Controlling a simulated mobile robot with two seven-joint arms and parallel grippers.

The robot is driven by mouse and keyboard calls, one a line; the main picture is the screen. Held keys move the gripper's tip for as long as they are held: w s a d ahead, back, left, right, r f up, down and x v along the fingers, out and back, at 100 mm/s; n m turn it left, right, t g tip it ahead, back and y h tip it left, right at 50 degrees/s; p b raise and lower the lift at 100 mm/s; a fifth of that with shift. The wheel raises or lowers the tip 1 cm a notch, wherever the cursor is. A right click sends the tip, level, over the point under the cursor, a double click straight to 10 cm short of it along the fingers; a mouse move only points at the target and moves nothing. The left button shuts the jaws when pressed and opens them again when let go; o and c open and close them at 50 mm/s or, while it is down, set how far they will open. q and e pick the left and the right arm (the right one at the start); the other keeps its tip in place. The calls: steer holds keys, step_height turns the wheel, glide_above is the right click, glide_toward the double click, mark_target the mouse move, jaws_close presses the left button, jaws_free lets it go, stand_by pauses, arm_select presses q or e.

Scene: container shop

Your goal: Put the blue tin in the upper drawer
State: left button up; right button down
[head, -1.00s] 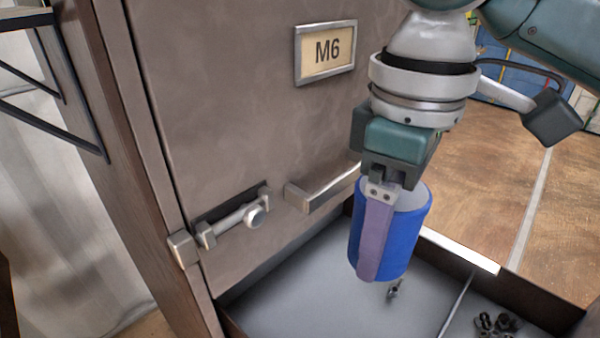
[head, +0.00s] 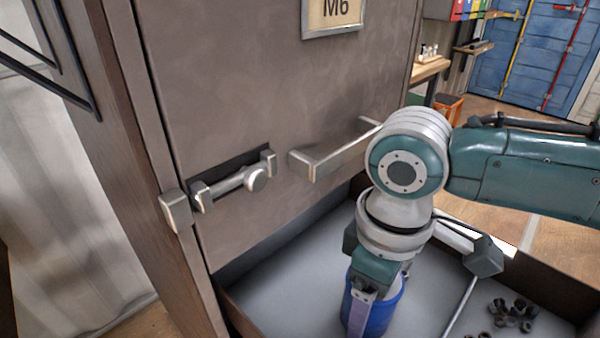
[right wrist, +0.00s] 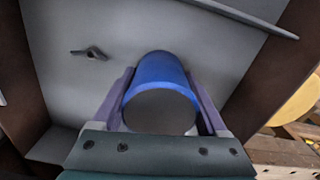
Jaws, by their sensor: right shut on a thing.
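The blue tin (head: 385,308) is a blue cylinder with a grey top, inside the walls of the open drawer (head: 275,292). My right gripper (head: 360,312) points down and is shut on the tin, one finger along its near side. In the right wrist view the tin (right wrist: 160,82) sits between both fingers, over the grey drawer floor (right wrist: 120,25). I cannot tell whether its bottom touches the floor. The left gripper is not in view.
A cabinet front with an M6 label (head: 333,14), a bar handle (head: 335,158) and a sliding bolt (head: 235,185) rises behind the drawer. A divider (head: 462,305) splits the drawer, with several small dark parts (head: 512,315) on its right. A wing-shaped part (right wrist: 88,53) lies near the tin.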

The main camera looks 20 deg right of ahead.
jaws_free()
steer(key=shift+f, duration=0.1)
step_height(320, 180, up, 12)
steer(key=p, duration=0.3)
steer(key=shift+s+a, duration=0.15)
steer(key=shift+a, duration=0.15)
steer(key=s+a+f+t+y, duration=0.2)
steer(key=s+a, duration=0.4)
steer(key=s+d+m+t+h, duration=0.1)
steer(key=s+d+m, duration=0.3)
steer(key=s+d, duration=0.2)
steer(key=shift+s+d+t+h, duration=0.3)
steer(key=shift+d+h, duration=0.05)
steer(key=shift+h, duration=0.05)
steer(key=shift+r, duration=0.1)
